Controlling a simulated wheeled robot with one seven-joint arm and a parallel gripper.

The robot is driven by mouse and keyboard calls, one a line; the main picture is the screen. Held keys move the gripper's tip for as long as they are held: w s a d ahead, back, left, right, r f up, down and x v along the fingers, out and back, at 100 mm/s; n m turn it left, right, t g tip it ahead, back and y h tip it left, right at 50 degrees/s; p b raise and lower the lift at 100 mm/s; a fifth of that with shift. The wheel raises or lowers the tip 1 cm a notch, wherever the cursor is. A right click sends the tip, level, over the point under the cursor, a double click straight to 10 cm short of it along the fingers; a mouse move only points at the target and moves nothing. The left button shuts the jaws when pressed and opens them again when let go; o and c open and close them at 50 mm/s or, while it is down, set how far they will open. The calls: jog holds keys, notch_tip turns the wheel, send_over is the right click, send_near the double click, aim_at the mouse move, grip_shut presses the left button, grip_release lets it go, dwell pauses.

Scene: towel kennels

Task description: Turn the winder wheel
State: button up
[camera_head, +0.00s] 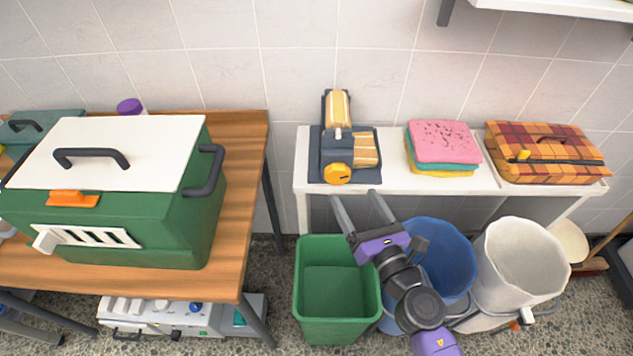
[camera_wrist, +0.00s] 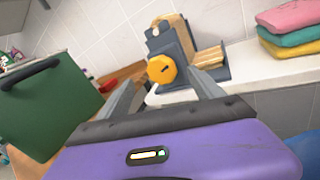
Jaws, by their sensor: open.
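The winder (camera_head: 327,150) is a dark blue-grey device with rolls of tan striped material, standing at the left end of the white shelf table. Its wheel is a yellow-orange knob (camera_head: 337,173) on the front, facing me. In the wrist view the wheel (camera_wrist: 162,69) shows a dark slot and appears between the fingers, beyond their tips. My gripper (camera_head: 355,198) is open and empty, just in front of and below the table's front edge, close to the wheel but apart from it. The winder (camera_wrist: 185,45) also shows upright in the wrist view.
Folded pink, teal and yellow towels (camera_head: 443,147) and a plaid case (camera_head: 547,152) stand right of the winder on the white table (camera_head: 390,183). Green (camera_head: 337,318), blue (camera_head: 450,255) and white (camera_head: 520,262) bins stand below. A green kennel box (camera_head: 130,225) sits on the wooden table left.

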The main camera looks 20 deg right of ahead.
aim_at(340, 178)
jog(key=shift+w+a+f+n+p, duration=0.15)
jog(key=shift+w+n, duration=0.3)
jog(key=shift+w, duration=0.8)
jog(key=shift+w+a+f+n+p, duration=0.15)
jog(key=shift+w+n, duration=0.25)
jog(key=shift+w, duration=0.9)
jog(key=shift+w+a+n+p, duration=0.15)
jog(key=shift+w+n, duration=0.3)
jog(key=shift+w, duration=0.8)
jog(key=c, duration=1.4)
jog(key=shift+o, duration=0.2)
jog(key=shift+f+b, duration=0.2)
jog(key=shift+b, duration=0.45)
